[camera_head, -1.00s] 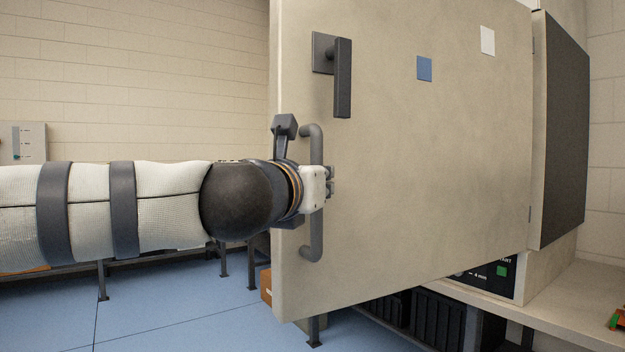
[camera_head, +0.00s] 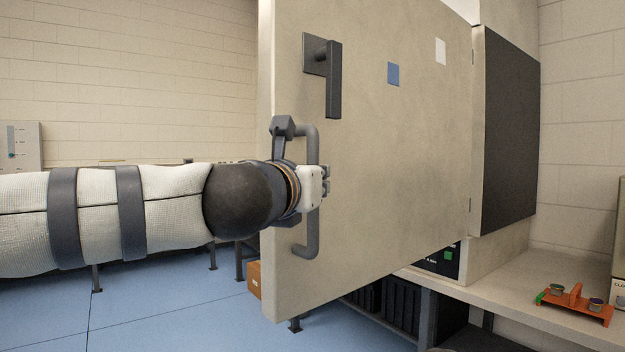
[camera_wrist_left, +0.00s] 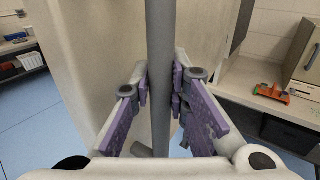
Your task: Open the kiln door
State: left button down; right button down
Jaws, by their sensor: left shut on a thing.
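The kiln door (camera_head: 400,150) is a large beige panel, swung well out from the kiln (camera_head: 505,130) with its dark face at the right. A grey bar handle (camera_head: 312,235) and a dark latch lever (camera_head: 333,80), pointing down, are on the door. My left gripper (camera_head: 325,182) is at the middle of the bar handle. In the left wrist view, the purple-padded fingers (camera_wrist_left: 160,95) of my left gripper are shut around the upright bar (camera_wrist_left: 160,40). The kiln's inside is not clearly seen. My right gripper is not in view.
A beige counter (camera_head: 500,300) runs under the kiln, with an orange tray (camera_head: 577,303) of small items at its right. Dark bins (camera_head: 400,305) stand below. A cardboard box (camera_head: 254,277) is on the blue floor (camera_head: 170,315), which is largely clear at the left.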

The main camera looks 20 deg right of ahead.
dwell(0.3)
pick_arm(q)
jog(key=c, duration=1.5)
grip_release()
jog(key=shift+c, duration=0.2)
jog(key=v, duration=1.2)
